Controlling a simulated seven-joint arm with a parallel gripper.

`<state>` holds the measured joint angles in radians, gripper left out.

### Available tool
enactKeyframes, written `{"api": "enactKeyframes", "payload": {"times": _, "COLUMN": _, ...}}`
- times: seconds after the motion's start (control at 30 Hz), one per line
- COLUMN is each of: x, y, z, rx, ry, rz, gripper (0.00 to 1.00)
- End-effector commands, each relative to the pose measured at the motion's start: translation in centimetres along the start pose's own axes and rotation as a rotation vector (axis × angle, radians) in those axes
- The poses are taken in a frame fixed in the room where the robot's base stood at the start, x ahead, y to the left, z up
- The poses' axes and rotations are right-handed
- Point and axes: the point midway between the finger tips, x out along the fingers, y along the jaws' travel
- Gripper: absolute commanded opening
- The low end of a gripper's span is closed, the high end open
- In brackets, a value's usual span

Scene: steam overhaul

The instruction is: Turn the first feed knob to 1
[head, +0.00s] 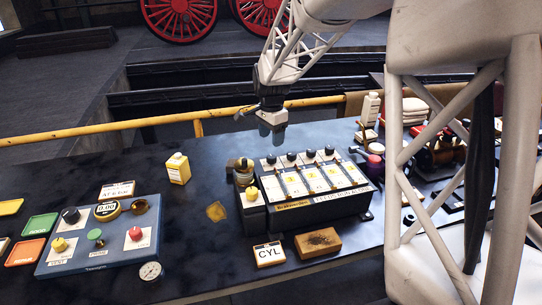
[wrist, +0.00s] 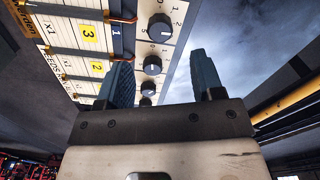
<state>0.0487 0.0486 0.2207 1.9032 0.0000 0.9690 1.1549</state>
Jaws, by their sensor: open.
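The feed box (head: 312,206) is a dark unit with a pale sloped top, lettered strips and yellow number tags. A row of black knobs runs along its back edge: the leftmost (head: 271,160), then others such as the rightmost (head: 329,151). In the wrist view the largest knob (wrist: 159,27) has a white pointer mark and digits around it; smaller knobs (wrist: 152,65) line up below. I cannot tell which number each knob bears. My gripper (head: 272,134) points down above the leftmost knob, apart from it. Its two fingers are open and empty.
A yellow rail (head: 150,123) runs behind the bench. Bottles and a red machine crowd the right.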

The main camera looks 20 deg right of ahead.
Motion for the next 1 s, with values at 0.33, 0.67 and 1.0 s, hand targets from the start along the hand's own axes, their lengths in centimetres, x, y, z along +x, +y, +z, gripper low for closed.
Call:
{"api": "enactKeyframes", "payload": {"times": 0.33, "x": 1.9, "y": 0.0, "z": 0.0, "rx": 0.0, "ry": -0.001, "rz": 0.002, "gripper": 0.61}}
{"api": "enactKeyframes", "payload": {"times": 0.67, "x": 5.8, "y": 0.0, "z": 0.0, "rx": -0.001, "ry": -0.001, "rz": 0.002, "gripper": 0.61}}
{"api": "enactKeyframes", "payload": {"times": 1.0, "x": 7.8, "y": 0.0, "z": 0.0, "rx": -0.001, "ry": 0.0, "rz": 0.0, "gripper": 0.61}}
